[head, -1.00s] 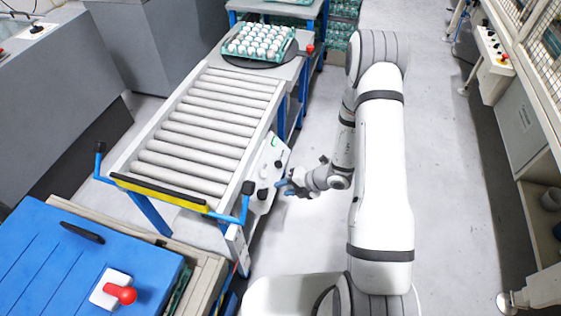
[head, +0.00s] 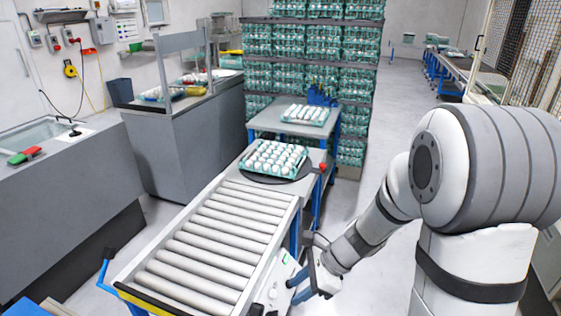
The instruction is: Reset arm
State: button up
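My arm stands at the right of the head view, with its large shoulder joint close to the camera. The forearm reaches down and left to my gripper (head: 301,287), beside the right side of the roller conveyor (head: 205,250). Its two blue fingertips show apart with nothing between them. A green tray of white eggs (head: 272,172) sits on a dark round plate (head: 307,168) at the conveyor's far end, well away from my gripper.
A second egg tray (head: 306,115) lies on a blue-legged table (head: 267,122) behind. Stacked green egg trays fill a rack (head: 310,72) at the back. Grey cabinets (head: 75,185) line the left. Open floor (head: 376,170) lies between rack and arm.

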jog(key=s+d+r+n+t+h, duration=0.3)
jog(key=s+d+r+n+h, duration=0.4)
jog(key=n, duration=1)
jog(key=s+d+r, duration=0.3)
jog(key=s+r, duration=0.1)
jog(key=r, duration=0.2)
jog(key=shift+d+n+h, duration=0.3)
jog(key=shift+d+n, duration=0.05)
jog(key=shift+n, duration=0.05)
jog(key=shift+f, duration=0.1)
